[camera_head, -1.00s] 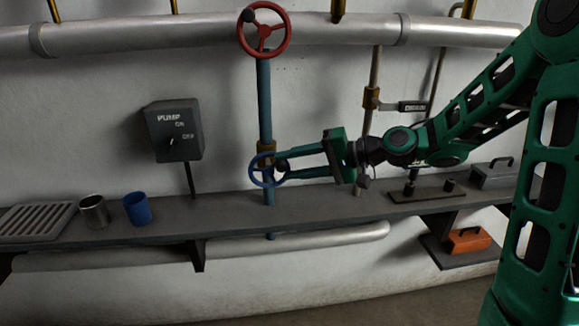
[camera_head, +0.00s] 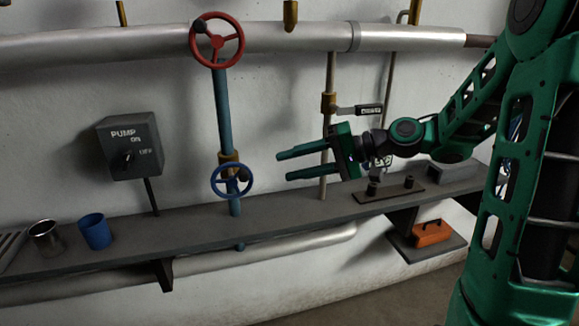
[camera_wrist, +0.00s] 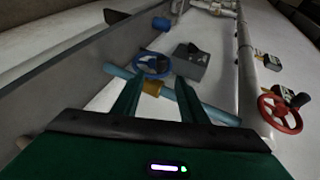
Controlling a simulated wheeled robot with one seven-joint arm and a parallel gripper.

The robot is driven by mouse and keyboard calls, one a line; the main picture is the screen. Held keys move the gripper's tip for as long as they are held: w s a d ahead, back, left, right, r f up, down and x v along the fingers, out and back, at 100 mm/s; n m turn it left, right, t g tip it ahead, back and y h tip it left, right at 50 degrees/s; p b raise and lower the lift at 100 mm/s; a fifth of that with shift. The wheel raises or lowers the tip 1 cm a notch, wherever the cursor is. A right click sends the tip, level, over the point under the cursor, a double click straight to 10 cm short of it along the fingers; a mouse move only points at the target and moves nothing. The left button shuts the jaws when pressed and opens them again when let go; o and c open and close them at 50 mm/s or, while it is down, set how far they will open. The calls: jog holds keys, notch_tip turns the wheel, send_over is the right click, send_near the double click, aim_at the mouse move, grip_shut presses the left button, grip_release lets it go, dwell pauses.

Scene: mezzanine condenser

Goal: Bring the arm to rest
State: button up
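My gripper (camera_head: 301,164) is green, with its two fingers apart and nothing between them. In the head view it points left, in front of the wall and above the shelf, to the right of a small blue handwheel (camera_head: 231,180) and clear of it. In the wrist view my gripper's fingers (camera_wrist: 158,95) also stand apart, pointing toward the blue handwheel (camera_wrist: 151,65) on its blue pipe (camera_wrist: 205,106). My arm reaches in from the right of the head view.
A shelf (camera_head: 275,202) runs along the wall, bearing a metal cup (camera_head: 46,239) and a blue cup (camera_head: 95,232) at left. A pump switch box (camera_head: 130,146), a red handwheel (camera_head: 217,40) and a lever valve (camera_head: 357,110) are on the wall side. An orange case (camera_head: 432,234) sits lower right.

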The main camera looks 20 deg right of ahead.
jog(key=s+d+f+g+h, duration=0.2)
jog(key=s+d+f+h, duration=0.6)
jog(key=s+d+f, duration=0.15)
jog(key=s+d+m+g+h, duration=0.1)
jog(key=s+d+g+h, duration=0.1)
jog(key=s+d, duration=0.4)
jog(key=s+d+m+g+h, duration=0.1)
jog(key=s+d, duration=0.5)
jog(key=s, duration=0.8)
jog(key=shift+d+f+m+g+h, duration=0.25)
jog(key=shift+m+g+h, duration=0.25)
jog(key=shift+h, duration=0.4)
